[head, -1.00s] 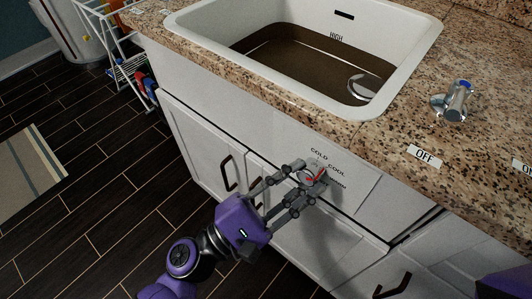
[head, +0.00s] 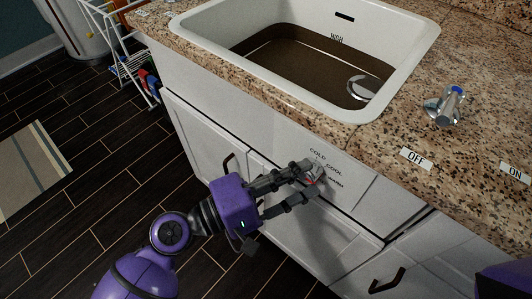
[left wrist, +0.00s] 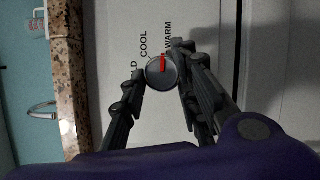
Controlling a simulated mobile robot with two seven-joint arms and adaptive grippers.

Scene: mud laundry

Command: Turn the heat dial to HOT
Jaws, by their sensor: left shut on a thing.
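The heat dial (head: 319,174) is a round grey knob with a red pointer on the white cabinet front below the sink. In the left wrist view the knob (left wrist: 158,74) sits between the fingers of my left gripper (left wrist: 164,76), and its red pointer is near WARM, on the side toward COOL. The COLD label is partly covered by a finger, and HOT is hidden. In the head view my left gripper (head: 314,178) is shut on the dial, reaching in from the lower left. My right gripper is out of view.
A white sink (head: 290,50) with brown water is set in the granite counter (head: 390,135) above the dial. A faucet handle (head: 447,105) stands beside OFF and ON labels. Cabinet handles (head: 388,281) stick out below. The dark floor (head: 80,210) at left is open.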

